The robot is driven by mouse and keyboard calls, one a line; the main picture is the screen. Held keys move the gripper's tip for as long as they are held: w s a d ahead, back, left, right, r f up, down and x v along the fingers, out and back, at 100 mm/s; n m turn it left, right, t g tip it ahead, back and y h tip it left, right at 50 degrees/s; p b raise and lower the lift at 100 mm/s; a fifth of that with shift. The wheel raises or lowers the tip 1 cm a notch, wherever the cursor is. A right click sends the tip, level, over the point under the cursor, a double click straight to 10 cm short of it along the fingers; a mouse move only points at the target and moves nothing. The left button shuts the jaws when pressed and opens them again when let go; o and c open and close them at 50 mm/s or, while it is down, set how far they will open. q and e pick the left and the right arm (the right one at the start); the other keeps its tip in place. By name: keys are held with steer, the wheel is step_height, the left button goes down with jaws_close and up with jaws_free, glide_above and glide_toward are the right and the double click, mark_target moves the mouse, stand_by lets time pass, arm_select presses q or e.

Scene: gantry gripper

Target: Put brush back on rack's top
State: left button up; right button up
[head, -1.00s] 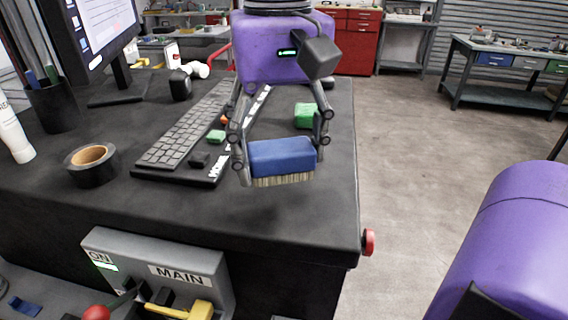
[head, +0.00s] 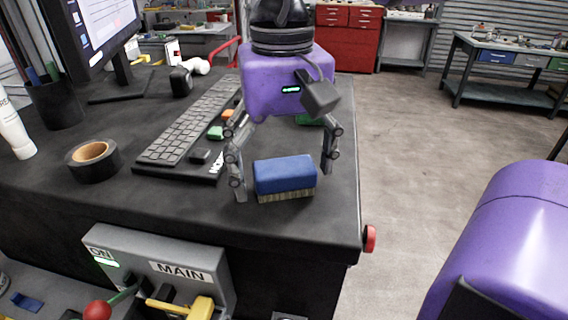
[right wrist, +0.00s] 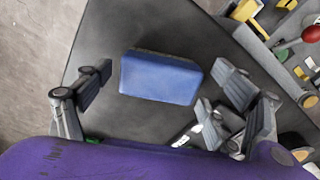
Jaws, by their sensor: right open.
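The blue brush (head: 284,176) with pale bristles pointing down appears to stand on the dark tabletop near its front right corner. My right gripper (head: 284,180) is open, with one finger on each side of the brush and visible gaps on both sides. In the right wrist view the brush (right wrist: 161,77) lies between the spread fingers, apart from both. I cannot make out a rack for certain. My left gripper is not in view.
A keyboard (head: 190,125) and small colored blocks are left of the gripper. A tape roll (head: 92,160) sits further left. A MAIN switch panel (head: 160,268) with levers stands at the front. A red button (head: 369,239) is on the table's right side.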

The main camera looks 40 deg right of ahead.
mark_target(283, 166)
steer(key=shift+r, duration=0.15)
step_height(283, 166, up, 12)
stand_by(0.5)
steer(key=shift+a, duration=0.1)
stand_by(0.3)
